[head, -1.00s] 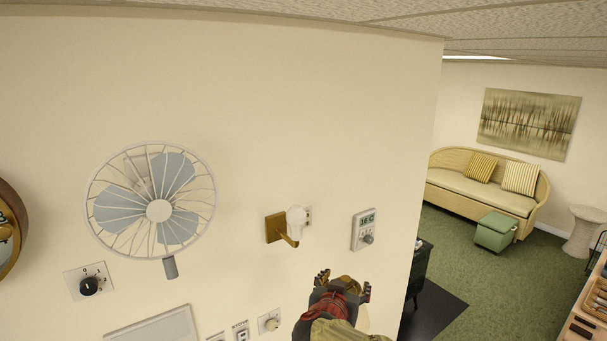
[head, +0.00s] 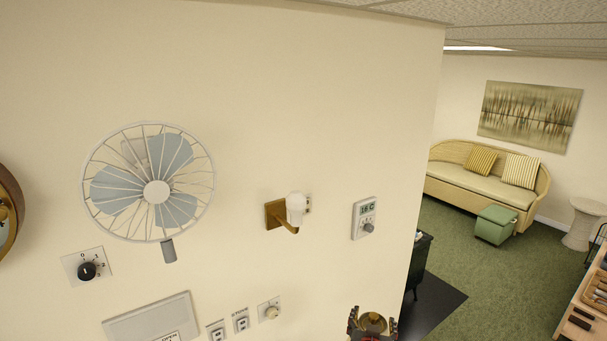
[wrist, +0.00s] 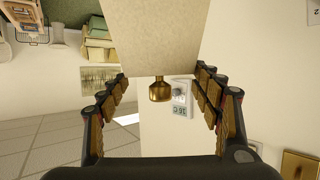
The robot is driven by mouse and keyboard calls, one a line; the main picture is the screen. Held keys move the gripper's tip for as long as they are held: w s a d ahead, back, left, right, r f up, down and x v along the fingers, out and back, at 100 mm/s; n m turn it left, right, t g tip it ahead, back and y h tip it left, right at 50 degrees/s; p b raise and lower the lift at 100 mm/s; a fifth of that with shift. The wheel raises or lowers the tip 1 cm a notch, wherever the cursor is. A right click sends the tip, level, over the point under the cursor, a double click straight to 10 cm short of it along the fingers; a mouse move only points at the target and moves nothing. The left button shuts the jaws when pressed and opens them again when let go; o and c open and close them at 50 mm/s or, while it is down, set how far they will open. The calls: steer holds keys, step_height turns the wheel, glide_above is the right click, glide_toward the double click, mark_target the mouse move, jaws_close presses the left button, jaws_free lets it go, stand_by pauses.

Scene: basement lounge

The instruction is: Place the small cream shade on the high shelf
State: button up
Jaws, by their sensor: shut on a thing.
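The small cream shade (wrist: 153,36) fills the top middle of the wrist view, between the two fingers of my gripper (wrist: 161,76). A brass knob (wrist: 160,91) sits at its near end. In the head view my gripper (head: 373,323) is at the bottom edge, right of centre, with its fingers around a round brass piece. The cream part of the shade is not visible there. My gripper is shut on the shade. I cannot make out a high shelf in either view.
A wall fan (head: 156,192) is on the left. A bare bulb (head: 296,208) on a brass wall bracket and a thermostat (head: 365,218) are on the wall above my gripper. Switches (head: 241,320) line the wall's lower part. Open floor (head: 455,262) lies beyond the wall's right edge.

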step_height(320, 180, down, 28)
steer(key=b, duration=2.7)
steer(key=shift+a, duration=0.1)
